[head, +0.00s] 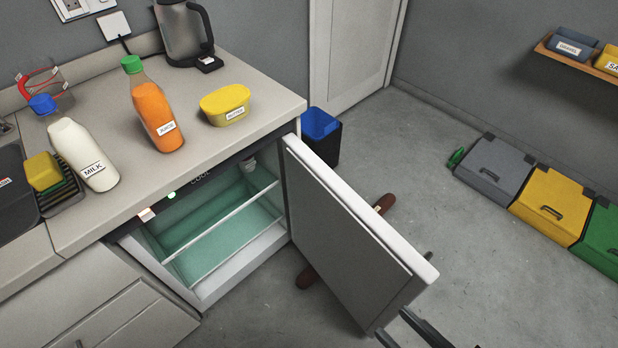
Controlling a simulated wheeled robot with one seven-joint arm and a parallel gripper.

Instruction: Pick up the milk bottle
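The milk bottle (82,152) is white with a blue cap and a MILK label. It stands on the counter (205,155) at the left, beside the sink area. My gripper (405,330) shows only partly at the bottom edge, as dark fingers set apart with no object seen between them. It is near the lower corner of the open fridge door, far right of and lower than the bottle in the picture. Whether it touches the door cannot be told.
The fridge door (350,235) stands wide open, with an empty-looking green interior (215,225). A juice bottle (155,112), butter tub (226,104), kettle (182,30), glass container (45,85) and yellow sponge (43,171) share the counter. Coloured bins (547,205) line the right; the floor between is mostly clear.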

